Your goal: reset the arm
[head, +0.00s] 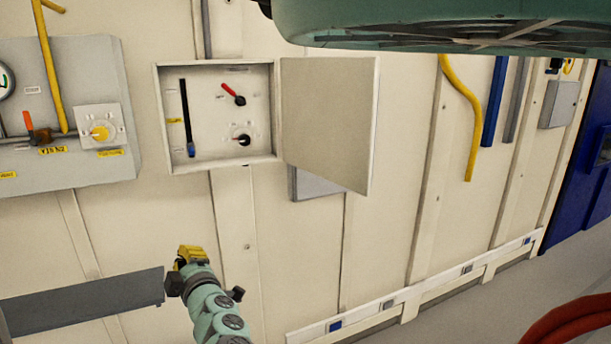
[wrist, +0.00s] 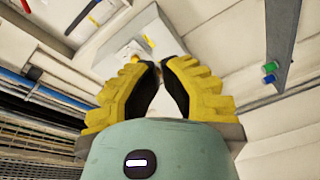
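My gripper (head: 190,252) has yellow fingers and shows low in the head view, in front of the cream wall and below the open wall box. In the wrist view my gripper (wrist: 159,64) has its two fingertips almost meeting, with a gap between the dark pads nearer the palm. Nothing shows held between the fingers. My arm is green and comes up from the bottom of the head view.
The open wall box (head: 218,163) holds a red-handled switch (head: 233,94) and a black knob (head: 243,140). Its door (head: 328,120) stands out to the right. A grey panel (head: 60,150) with a yellow knob (head: 100,132) is left. A dark grey ledge (head: 85,302) lies left of my gripper.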

